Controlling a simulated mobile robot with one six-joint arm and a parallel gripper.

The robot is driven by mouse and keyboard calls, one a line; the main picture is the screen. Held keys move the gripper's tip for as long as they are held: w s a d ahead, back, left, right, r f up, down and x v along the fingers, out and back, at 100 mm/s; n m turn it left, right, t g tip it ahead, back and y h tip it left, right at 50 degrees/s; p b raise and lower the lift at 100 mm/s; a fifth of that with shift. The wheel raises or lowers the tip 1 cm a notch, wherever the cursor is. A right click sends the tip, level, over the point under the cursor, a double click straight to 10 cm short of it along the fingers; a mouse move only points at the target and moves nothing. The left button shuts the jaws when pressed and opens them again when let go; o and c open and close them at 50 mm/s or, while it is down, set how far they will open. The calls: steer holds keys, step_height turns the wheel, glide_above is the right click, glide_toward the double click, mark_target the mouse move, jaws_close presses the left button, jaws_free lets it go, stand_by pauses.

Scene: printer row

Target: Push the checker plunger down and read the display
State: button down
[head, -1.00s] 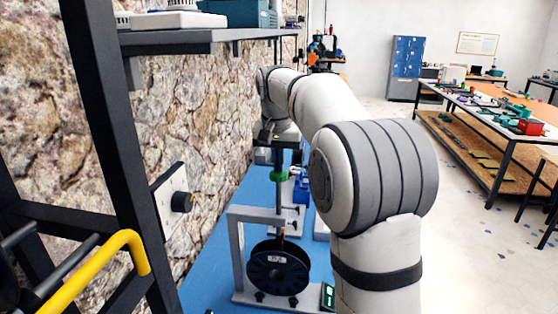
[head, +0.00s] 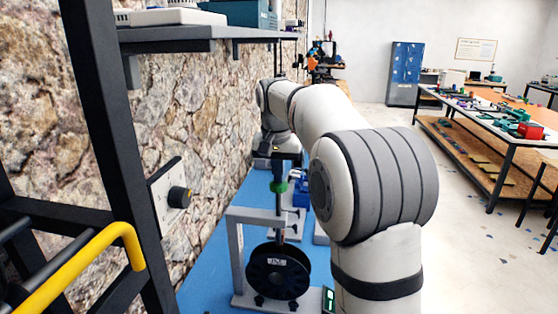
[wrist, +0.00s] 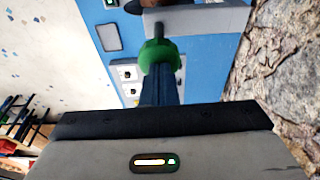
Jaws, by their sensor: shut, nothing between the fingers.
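The checker is a grey frame (head: 235,250) on the blue bench top, with a black spool (head: 278,270) inside it. Its plunger is a thin upright rod with a green knob (head: 279,187) above the crossbar. My gripper (head: 278,174) is shut and empty, pointing down with its tips on the knob. In the wrist view the green knob (wrist: 158,54) sits right at the dark fingertips, beyond it the grey crossbar (wrist: 205,19). A small display (head: 329,299) with a green screen shows at the frame's lower right, partly cut by my arm; its reading is too small to make out.
Blue parts (head: 302,188) stand on the bench behind the checker. A shelf (head: 200,36) overhangs the bench. A cluttered workbench (head: 500,115) stands at right.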

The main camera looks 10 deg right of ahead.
mark_target(278, 193)
steer(key=shift+f+b, duration=1.9)
steer(key=shift+f, duration=1.05)
steer(key=shift+r, duration=0.1)
step_height(278, 193, up, 8)
steer(key=p, duration=0.7)
steer(key=s+f+n, duration=0.2)
steer(key=s+f, duration=0.3)
steer(key=s, duration=1.1)
steer(key=s+f+n+t, duration=0.1)
steer(key=s+f, duration=0.4)
steer(key=s, duration=1.1)
steer(key=shift+f+n+y, duration=0.3)
steer(key=shift+n+y, duration=0.1)
steer(key=shift+n, duration=0.4)
